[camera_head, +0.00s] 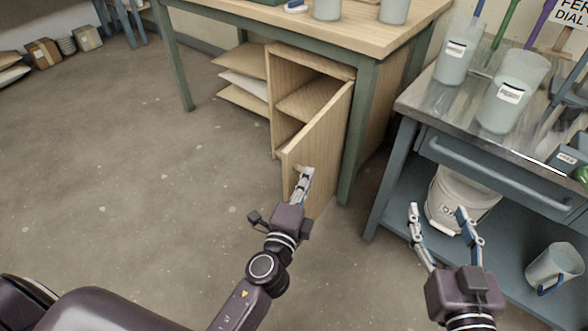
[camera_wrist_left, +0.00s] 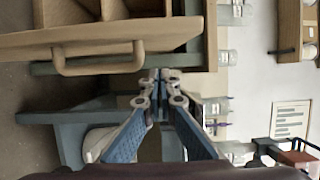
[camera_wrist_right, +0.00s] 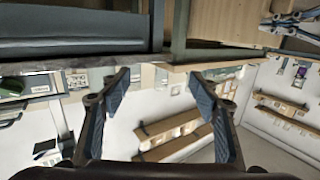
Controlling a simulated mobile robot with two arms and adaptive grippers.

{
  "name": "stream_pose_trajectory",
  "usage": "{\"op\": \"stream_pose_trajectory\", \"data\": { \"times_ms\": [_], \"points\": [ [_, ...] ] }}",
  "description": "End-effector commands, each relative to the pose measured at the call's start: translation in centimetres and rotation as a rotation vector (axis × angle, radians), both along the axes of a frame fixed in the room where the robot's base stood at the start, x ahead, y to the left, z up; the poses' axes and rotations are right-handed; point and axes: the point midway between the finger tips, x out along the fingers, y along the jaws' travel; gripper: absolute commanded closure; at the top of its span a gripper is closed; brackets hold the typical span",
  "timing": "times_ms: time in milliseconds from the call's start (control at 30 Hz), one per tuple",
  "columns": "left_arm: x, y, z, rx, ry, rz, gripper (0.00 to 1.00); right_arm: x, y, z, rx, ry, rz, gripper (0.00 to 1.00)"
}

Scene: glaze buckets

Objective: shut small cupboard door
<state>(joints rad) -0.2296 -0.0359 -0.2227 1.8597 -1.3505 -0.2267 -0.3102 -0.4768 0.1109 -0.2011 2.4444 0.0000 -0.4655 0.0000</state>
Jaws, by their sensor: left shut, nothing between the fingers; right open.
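The small cupboard (camera_head: 286,74) is a pale wooden box under the wooden table. Its door (camera_head: 325,125) stands open, swung out toward me, with shelves visible behind it. In the left wrist view the door (camera_wrist_left: 30,43) fills the upper left, with its wooden bar handle (camera_wrist_left: 95,68) in front. My left gripper (camera_head: 307,172) is shut and empty, its tips at the door's outer face by the handle. In the left wrist view its tips (camera_wrist_left: 159,78) are close to the handle's end; contact cannot be told. My right gripper (camera_head: 438,211) is open and empty, in front of the metal bench.
The wooden table (camera_head: 300,24) has a green leg (camera_head: 358,135) beside the door. A metal bench (camera_head: 425,100) on the right holds glaze buckets (camera_head: 512,92), with a white bucket (camera_head: 455,200) on its lower shelf.

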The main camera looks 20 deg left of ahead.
Motion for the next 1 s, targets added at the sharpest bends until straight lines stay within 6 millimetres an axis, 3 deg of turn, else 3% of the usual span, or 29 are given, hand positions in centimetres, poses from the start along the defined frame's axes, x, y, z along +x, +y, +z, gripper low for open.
{"op": "stream_pose_trajectory", "data": {
  "times_ms": [33,200,767,1000],
  "points": [
    [0.0,1.2,-0.1,0.008,0.004,0.004,1.00,-0.1,-0.2,-0.6,-0.009,0.035,-0.003,0.43],
    [0.4,3.0,-0.1,0.006,0.003,0.003,1.00,-0.5,-0.5,-2.3,-0.027,0.104,-0.007,0.43],
    [0.5,3.7,-0.2,0.004,0.003,-0.002,1.00,-0.6,-0.6,-2.8,-0.032,0.125,-0.008,0.43],
    [0.7,5.4,-0.1,0.011,0.002,-0.044,1.00,-0.6,-0.6,-2.9,-0.033,0.128,-0.009,0.43]
  ]
}}
